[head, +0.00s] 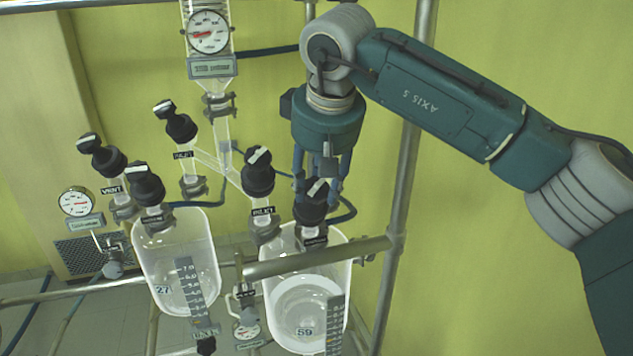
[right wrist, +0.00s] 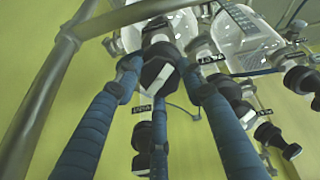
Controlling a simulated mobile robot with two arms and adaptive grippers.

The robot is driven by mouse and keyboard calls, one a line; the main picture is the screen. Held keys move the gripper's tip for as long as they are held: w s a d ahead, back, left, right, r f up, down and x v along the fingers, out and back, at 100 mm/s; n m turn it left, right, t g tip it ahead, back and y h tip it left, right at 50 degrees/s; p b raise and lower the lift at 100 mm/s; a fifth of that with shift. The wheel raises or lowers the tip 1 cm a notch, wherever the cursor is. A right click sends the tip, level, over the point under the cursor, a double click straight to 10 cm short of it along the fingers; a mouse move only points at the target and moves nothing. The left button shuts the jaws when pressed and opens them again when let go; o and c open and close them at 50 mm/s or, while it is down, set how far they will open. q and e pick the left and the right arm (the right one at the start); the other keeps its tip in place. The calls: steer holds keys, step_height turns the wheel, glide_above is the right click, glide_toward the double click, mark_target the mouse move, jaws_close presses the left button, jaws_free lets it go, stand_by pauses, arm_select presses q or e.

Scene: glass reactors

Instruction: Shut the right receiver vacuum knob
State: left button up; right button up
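The right receiver (head: 296,262) is a clear glass vessel marked 59. A black knob (head: 309,212) with a white bar on top stands above it, and its label is too small to read. The bar slants in the head view. My right gripper (head: 318,185) points down over this knob, its blue fingers spread around the top. In the right wrist view the knob (right wrist: 160,62) lies between the fingertips of the gripper (right wrist: 160,80), with small gaps seeming to show beside it. Firm contact is not visible. My left gripper is not in view.
Another black knob (head: 258,172) stands close to the left of the fingers. Several more knobs and a left vessel (head: 172,262) are further left. A metal rail (head: 320,258) crosses in front of the right receiver, and an upright post (head: 405,190) stands to its right.

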steer(key=shift+w+r+m, duration=0.1)
steer(key=shift+m, duration=0.3)
